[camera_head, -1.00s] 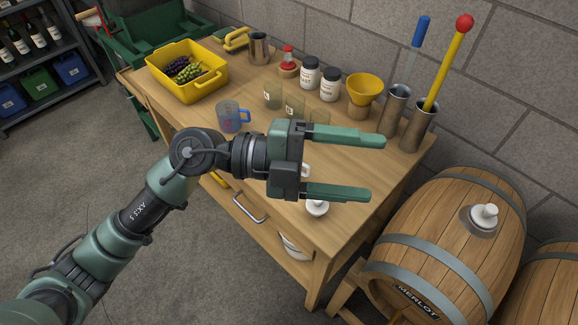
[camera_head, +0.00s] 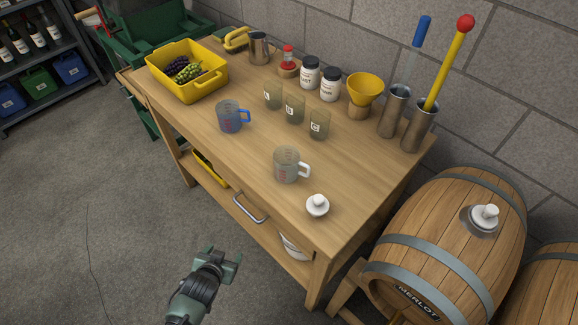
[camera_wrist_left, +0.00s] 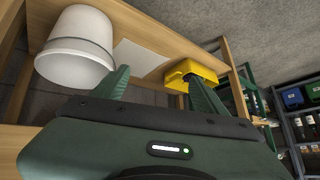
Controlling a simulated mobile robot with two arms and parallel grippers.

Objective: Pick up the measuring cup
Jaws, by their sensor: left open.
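Two measuring cups stand upright on the wooden workbench (camera_head: 235,165). One clear measuring cup (camera_head: 286,166) with a white handle is near the front, its handle to the right. A bluish measuring cup (camera_head: 228,118) with a blue handle stands farther back and left. My left gripper (camera_head: 224,256) is low in front of the bench, well apart from both cups. It is empty; its two open fingers (camera_wrist_left: 160,90) show in the left wrist view, facing the space under the bench top. No cup shows in that view. My right gripper is not in view.
Behind the cups stand three glasses (camera_head: 295,110), white jars (camera_head: 329,85) and a yellow funnel (camera_head: 365,92). A white knobbed lid (camera_head: 317,206) lies right of the front cup. A yellow crate (camera_head: 187,72) holds grapes. A white bucket (camera_wrist_left: 75,45) is under the bench. Barrels (camera_head: 445,245) stand right.

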